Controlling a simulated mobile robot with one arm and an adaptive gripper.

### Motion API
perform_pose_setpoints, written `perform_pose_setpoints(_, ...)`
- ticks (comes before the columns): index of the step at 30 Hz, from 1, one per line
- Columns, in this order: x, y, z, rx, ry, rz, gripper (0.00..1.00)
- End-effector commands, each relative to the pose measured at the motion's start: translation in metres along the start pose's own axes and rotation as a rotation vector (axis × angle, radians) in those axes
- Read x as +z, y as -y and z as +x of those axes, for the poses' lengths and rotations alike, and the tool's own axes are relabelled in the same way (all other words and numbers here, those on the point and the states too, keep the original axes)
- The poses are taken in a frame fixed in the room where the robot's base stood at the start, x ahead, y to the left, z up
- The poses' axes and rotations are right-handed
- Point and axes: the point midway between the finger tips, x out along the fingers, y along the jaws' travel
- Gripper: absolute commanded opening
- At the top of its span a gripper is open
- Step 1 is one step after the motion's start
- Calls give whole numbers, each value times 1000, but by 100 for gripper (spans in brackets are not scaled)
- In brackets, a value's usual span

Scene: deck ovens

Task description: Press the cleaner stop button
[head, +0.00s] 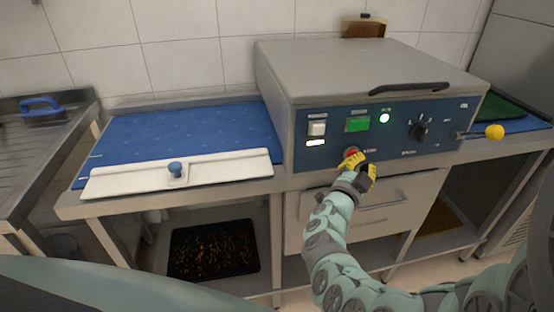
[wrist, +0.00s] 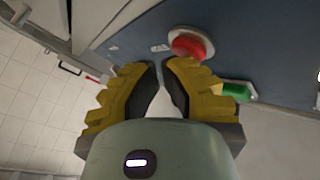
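The red stop button (head: 351,153) is a round mushroom button low on the blue front panel of the grey lidded machine (head: 350,70). I cannot tell whether a fingertip touches the button.
The panel also carries a white switch (head: 317,128), a green button (head: 357,125), a lit green lamp (head: 384,118) and a black knob (head: 418,131). A blue surface (head: 180,132) with a white board (head: 225,170) lies left.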

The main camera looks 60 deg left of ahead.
Motion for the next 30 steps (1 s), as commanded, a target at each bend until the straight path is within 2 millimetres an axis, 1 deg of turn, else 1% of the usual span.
perform_pose_setpoints(22,3,3,4,0,1,0,0)
perform_pose_setpoints(30,-4,0,-1,-1,-3,0,0)
